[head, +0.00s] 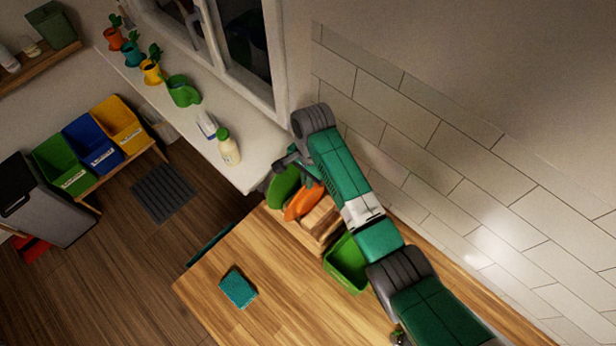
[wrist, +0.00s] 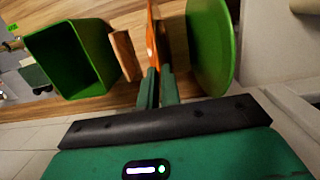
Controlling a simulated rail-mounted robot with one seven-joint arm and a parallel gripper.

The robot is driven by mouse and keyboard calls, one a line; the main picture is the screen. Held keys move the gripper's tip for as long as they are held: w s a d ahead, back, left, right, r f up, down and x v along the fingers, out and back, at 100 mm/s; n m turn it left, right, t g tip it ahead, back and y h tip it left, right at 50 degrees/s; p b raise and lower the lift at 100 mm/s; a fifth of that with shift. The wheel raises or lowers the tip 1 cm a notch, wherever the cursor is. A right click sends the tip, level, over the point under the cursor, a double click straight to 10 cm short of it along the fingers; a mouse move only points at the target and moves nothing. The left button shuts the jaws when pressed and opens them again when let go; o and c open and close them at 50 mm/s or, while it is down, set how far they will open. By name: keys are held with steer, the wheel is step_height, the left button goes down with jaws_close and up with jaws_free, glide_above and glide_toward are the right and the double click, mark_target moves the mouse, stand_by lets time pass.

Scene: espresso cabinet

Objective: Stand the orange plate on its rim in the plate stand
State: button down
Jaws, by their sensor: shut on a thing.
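The orange plate (head: 301,205) shows in the head view, partly behind my arm, between a green plate (head: 282,188) and the wooden plate stand (head: 320,223). In the wrist view the orange plate (wrist: 152,42) stands edge-on. My gripper (wrist: 158,80) is shut on its near edge, and the fingers point away from the camera. The green plate (wrist: 209,45) is just right of the fingers, and a wooden piece (wrist: 124,55), likely part of the stand, is to the left. I cannot tell whether the orange plate's rim rests in a slot.
A green bin (head: 346,263) stands beside the stand; it also shows in the wrist view (wrist: 72,58). A blue-green sponge (head: 238,288) lies on the wooden counter (head: 285,315), with bare wood around it. The tiled wall (head: 440,150) is close behind my arm.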

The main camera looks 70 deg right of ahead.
steer(key=c, duration=1.5)
jaws_free()
steer(key=r, duration=0.5)
steer(key=d+r, duration=0.1)
steer(key=r, duration=0.1)
steer(key=shift+r+b, duration=0.35)
steer(key=shift+r, duration=0.05)
